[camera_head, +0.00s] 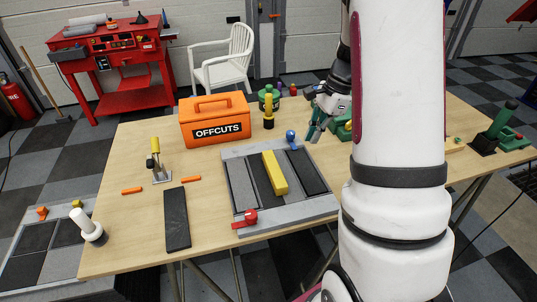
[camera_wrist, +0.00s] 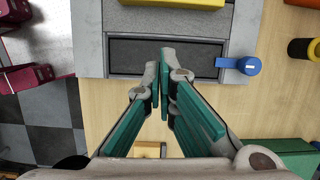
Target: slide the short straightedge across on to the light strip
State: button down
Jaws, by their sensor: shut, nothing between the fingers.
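A yellow bar (camera_head: 274,173), the likeliest short straightedge, lies lengthwise on a grey framed board (camera_head: 285,222) on the table. Its edge also shows at the top of the wrist view (camera_wrist: 172,2). Paler grey shows beside the bar; I cannot tell for sure which part is the light strip. My gripper (camera_head: 313,135) is shut and empty beyond the board's far right side. In the wrist view its fingertips (camera_wrist: 160,72) overlap the dark strip, apart from the bar.
A blue knob (camera_head: 291,136) and a red clamp (camera_head: 244,218) sit on the board's edges. An orange OFFCUTS box (camera_head: 215,119) and a yellow-topped post (camera_head: 268,110) stand behind. A black slab (camera_head: 177,219) lies left. Green equipment (camera_wrist: 290,155) is near my gripper.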

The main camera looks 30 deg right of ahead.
aim_at(251, 184)
jog(key=shift+m, duration=0.4)
jog(key=x, duration=0.3)
jog(key=p+x, duration=0.1)
jog(key=x, duration=0.3)
jog(key=d+x, duration=0.1)
jog(key=x, duration=0.3)
jog(key=shift+w+f, duration=0.2)
jog(key=shift+f, duration=0.05)
jog(key=a, duration=0.1)
jog(key=a+p, duration=0.1)
jog(key=a, duration=0.1)
jog(key=shift+w, duration=0.4)
jog(key=shift+w+a+p, duration=0.25)
jog(key=shift+a+p, duration=0.05)
jog(key=shift+a, duration=0.1)
jog(key=shift+w+a, duration=0.1)
jog(key=shift+a, duration=0.2)
jog(key=w+a, duration=0.1)
jog(key=a, duration=0.5)
jog(key=w+a+b, duration=0.1)
jog(key=a, duration=0.2)
jog(key=shift+w+a, duration=0.3)
